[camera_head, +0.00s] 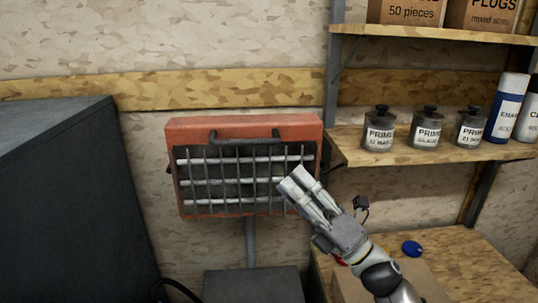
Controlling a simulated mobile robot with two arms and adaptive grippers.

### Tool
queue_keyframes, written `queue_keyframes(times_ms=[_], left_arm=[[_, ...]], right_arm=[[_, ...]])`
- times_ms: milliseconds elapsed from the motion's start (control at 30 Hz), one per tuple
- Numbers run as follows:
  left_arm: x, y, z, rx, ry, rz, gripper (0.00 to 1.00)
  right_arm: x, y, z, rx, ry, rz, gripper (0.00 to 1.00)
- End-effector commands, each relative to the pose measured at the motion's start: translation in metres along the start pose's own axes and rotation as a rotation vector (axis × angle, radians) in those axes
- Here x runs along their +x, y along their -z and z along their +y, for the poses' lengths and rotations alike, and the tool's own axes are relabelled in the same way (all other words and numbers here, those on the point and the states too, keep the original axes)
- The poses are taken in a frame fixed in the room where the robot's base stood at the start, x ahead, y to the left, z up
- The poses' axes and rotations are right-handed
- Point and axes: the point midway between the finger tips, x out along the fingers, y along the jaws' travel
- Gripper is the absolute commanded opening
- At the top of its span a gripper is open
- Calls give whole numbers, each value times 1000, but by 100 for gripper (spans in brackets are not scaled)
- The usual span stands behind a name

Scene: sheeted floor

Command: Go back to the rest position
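My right gripper (298,184) reaches in from the lower right, its arm angled up and to the left. My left gripper is not in view.
A dark cabinet (60,180) stands at the left. At the right, a wooden shelf (400,155) holds several grey jars and spray cans, with cardboard boxes above. A workbench (475,265) below holds a blue round item (411,249).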

Motion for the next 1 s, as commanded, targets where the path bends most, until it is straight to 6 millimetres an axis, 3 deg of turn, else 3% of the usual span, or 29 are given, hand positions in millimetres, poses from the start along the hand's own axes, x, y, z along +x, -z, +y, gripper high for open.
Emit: queue_keyframes(times_ms=[167,333,467,600,767,900,1000], left_arm=[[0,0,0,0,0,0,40],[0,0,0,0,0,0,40],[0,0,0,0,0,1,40],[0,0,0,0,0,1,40],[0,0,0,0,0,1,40],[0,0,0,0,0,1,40],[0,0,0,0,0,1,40]], right_arm=[[-34,-10,-38,272,194,-235,34],[-88,-8,-79,561,401,-495,34],[-142,7,-107,775,563,-702,34],[-208,38,-126,990,742,-932,34],[-285,87,-128,1206,953,-1208,34],[-346,134,-111,1349,1129,-1442,34],[-379,164,-93,1417,1239,-1583,34]])
